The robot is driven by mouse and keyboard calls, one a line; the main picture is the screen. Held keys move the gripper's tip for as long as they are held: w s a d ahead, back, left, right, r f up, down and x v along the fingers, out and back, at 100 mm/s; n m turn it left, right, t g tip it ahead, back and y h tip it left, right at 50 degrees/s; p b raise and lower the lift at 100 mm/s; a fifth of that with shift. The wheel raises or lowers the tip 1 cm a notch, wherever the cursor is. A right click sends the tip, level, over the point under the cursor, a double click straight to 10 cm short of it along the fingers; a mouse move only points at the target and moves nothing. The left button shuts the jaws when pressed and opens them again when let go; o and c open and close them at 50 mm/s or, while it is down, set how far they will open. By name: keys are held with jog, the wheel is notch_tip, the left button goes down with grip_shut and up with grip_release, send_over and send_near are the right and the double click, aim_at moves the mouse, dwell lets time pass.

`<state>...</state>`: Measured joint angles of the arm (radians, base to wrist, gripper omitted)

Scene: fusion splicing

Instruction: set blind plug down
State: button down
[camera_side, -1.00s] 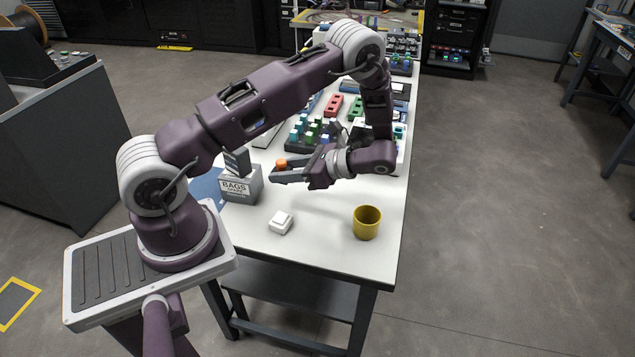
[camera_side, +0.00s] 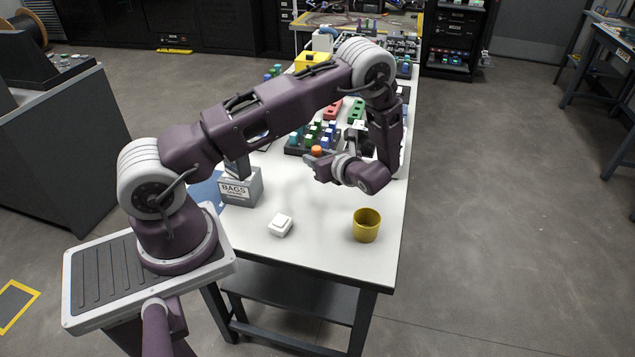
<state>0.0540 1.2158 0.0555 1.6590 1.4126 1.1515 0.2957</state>
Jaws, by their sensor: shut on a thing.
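An orange piece (camera_side: 316,151), which I take to be the blind plug, shows at the fingertips of my gripper (camera_side: 311,160). My gripper is shut on it and points toward the back left, above the table. The lower part of the plug is hidden by the fingers. Just behind it is a dark rack (camera_side: 294,150) with several blue, green and white pieces standing in it. From this view I cannot tell how high the plug is above the table or whether it touches anything.
A grey box marked BAGS (camera_side: 240,188) stands at the left table edge. A white square block (camera_side: 280,225) and a yellow cup (camera_side: 366,226) stand at the front. A red holder (camera_side: 333,109) and a green holder (camera_side: 356,111) lie farther back. The white table (camera_side: 325,200) is clear at centre front.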

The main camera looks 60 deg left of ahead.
aim_at(318, 186)
notch_tip(318, 186, down, 7)
jog(key=shift+f, duration=0.1)
jog(key=c, duration=0.9)
grip_release()
